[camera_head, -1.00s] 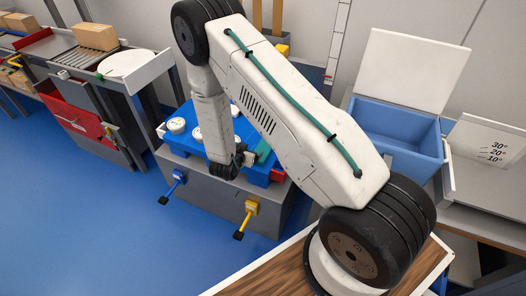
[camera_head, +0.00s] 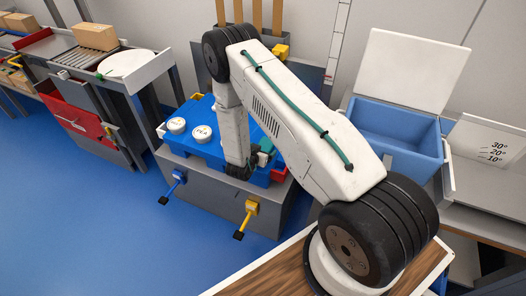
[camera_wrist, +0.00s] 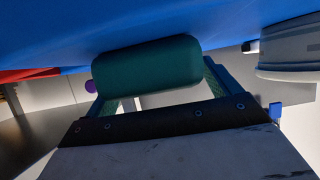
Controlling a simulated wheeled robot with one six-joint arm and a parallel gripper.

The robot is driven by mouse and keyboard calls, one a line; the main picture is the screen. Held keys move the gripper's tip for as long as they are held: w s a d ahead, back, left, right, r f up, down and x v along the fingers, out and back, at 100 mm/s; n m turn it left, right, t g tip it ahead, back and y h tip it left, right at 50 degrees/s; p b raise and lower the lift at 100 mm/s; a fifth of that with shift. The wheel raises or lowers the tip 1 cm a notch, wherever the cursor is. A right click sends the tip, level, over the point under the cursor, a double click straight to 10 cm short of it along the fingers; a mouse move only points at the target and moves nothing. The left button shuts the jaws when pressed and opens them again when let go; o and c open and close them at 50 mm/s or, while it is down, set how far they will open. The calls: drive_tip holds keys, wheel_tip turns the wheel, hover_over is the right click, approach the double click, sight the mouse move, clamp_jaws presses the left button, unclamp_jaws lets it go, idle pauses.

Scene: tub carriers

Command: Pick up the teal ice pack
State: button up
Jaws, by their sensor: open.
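The teal ice pack (camera_wrist: 147,66) is a rounded block in the wrist view, against the blue carrier (camera_wrist: 225,25). My gripper (camera_wrist: 155,88) is open, with one finger toward each end of the pack; whether either finger touches it I cannot tell. In the head view my gripper (camera_head: 243,168) is at the front right part of the blue carrier (camera_head: 212,149). A teal patch of the pack (camera_head: 266,146) shows beside it, the rest hidden by my arm.
White lidded tubs (camera_head: 201,134) stand on the left of the carrier; a grey tub (camera_wrist: 288,50) shows right in the wrist view. A yellow lever (camera_head: 251,207) sticks out in front. An open blue bin (camera_head: 396,128) stands right. Blue floor is clear at left.

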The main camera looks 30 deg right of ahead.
drive_tip(key=c, duration=1.3)
drive_tip(key=shift+o, duration=0.2)
drive_tip(key=shift+r, duration=0.2)
